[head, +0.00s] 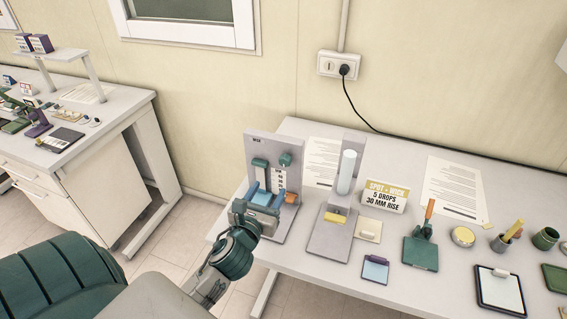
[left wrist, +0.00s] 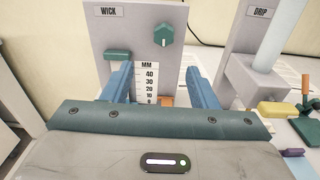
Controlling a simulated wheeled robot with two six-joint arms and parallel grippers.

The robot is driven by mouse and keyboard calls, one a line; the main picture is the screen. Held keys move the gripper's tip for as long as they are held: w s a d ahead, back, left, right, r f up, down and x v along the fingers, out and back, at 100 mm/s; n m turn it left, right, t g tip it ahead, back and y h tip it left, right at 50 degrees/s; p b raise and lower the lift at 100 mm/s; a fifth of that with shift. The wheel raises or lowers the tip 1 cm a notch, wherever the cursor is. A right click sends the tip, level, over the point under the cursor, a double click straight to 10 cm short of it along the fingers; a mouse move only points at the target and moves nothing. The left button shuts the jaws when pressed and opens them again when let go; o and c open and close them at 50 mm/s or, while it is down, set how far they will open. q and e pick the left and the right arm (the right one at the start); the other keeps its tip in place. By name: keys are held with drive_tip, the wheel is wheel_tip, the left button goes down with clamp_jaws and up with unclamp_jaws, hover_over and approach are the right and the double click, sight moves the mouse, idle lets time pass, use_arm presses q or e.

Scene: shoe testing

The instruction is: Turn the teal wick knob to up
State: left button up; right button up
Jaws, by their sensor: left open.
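The teal wick knob (head: 285,159) sits high on the right side of the grey upright panel of the wick stand (head: 258,145). In the left wrist view the knob (left wrist: 164,36) has a small pale mark; its exact direction is too small to tell. My left gripper (head: 265,194) is in front of the panel, below the knob. Its blue fingers stand apart with nothing gripped, and the left wrist view shows the gripper (left wrist: 160,84) with the MM scale (left wrist: 147,82) visible between them. It does not touch the knob. My right gripper is not in view.
A teal block (left wrist: 124,55) projects left of the knob. The drip stand (head: 330,230) stands to the right, with a white cylinder (head: 347,172). A sign (head: 385,195), papers, a green pad (head: 420,253) and small containers occupy the table further right.

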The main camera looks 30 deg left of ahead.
sight(284, 163)
use_arm(q)
drive_tip(key=shift+m, duration=0.8)
drive_tip(key=p+x, duration=0.1)
drive_tip(key=x, duration=0.2)
drive_tip(key=r+p+x, duration=0.1)
drive_tip(key=x, duration=0.2)
drive_tip(key=p+x, duration=0.1)
drive_tip(key=x, duration=0.3)
drive_tip(key=shift+w+d+r+p, duration=0.15)
drive_tip(key=shift+w+d+p, duration=0.1)
drive_tip(key=shift+p, duration=0.1)
drive_tip(key=shift+w+a+t+h, duration=0.1)
drive_tip(key=shift+w+t+h, duration=0.2)
drive_tip(key=shift+w, duration=0.1)
drive_tip(key=c, duration=1)
